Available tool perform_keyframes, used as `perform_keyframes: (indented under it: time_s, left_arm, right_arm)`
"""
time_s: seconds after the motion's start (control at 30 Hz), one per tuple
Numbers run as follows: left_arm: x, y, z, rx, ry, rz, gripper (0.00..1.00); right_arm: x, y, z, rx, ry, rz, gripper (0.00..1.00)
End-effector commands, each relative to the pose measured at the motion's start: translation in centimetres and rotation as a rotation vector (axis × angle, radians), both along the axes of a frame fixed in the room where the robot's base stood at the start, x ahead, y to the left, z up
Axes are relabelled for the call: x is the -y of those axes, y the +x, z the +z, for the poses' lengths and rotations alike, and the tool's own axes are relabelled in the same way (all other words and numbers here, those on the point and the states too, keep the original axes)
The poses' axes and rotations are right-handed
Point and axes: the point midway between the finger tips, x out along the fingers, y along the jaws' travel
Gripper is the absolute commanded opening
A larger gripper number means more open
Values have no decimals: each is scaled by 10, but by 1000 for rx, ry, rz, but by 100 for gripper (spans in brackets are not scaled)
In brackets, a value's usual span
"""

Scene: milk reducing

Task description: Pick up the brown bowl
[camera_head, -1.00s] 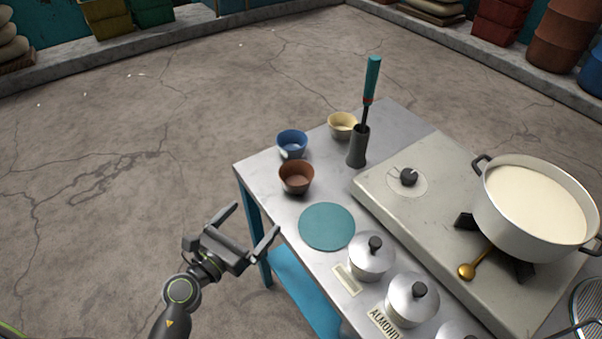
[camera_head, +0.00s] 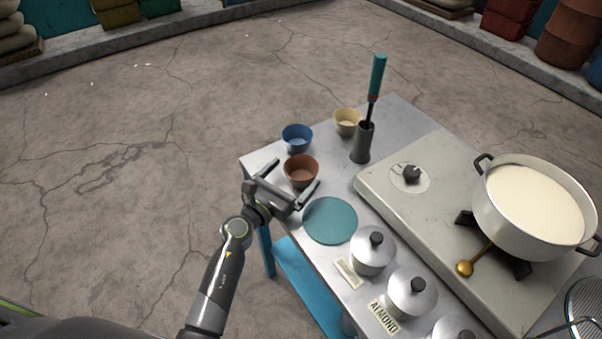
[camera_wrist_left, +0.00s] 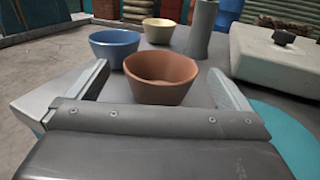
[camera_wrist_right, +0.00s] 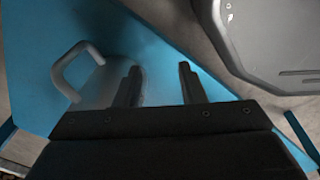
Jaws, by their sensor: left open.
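The brown bowl (camera_head: 301,171) stands upright on the metal table near its left edge. It looks empty in the head view. My left gripper (camera_head: 292,177) is open beside it on the near side, its fingers pointing toward the bowl. In the left wrist view the brown bowl (camera_wrist_left: 160,80) sits ahead between the two spread fingers, and nothing is clamped. My right gripper (camera_wrist_right: 160,68) shows only in its own wrist view. Its fingers are apart with nothing between them, over a blue surface.
A blue bowl (camera_head: 297,138) and a yellow bowl (camera_head: 347,121) stand behind the brown one. A dark holder (camera_head: 361,145) with a teal-handled tool is to the right. A teal disc (camera_head: 330,221), lidded pots (camera_head: 373,252) and a stove with a milk pot (camera_head: 535,212) lie nearer and right.

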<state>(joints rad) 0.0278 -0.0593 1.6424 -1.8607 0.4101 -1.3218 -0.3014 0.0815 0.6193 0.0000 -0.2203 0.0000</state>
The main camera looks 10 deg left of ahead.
Motion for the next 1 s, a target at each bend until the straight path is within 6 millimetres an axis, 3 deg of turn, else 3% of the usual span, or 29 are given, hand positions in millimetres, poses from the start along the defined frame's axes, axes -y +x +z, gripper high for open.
perform_keyframes:
  time_s: [0.23, 0.57, 0.9, 1.0]
  left_arm:
    - [15, 32, 1, 1, -1, -1, 100]
    - [18, 37, 1, 0, -1, 0, 100]
    - [17, 37, 1, 0, -1, 0, 56]
    - [17, 37, 1, 1, -1, 0, 53]
  right_arm:
    - [0, 1, 1, 2, 0, 0, 36]
    - [0, 2, 1, 3, 0, 0, 36]
    - [-1, 2, 1, 4, 1, 0, 36]
    - [-1, 2, 1, 4, 2, 1, 36]
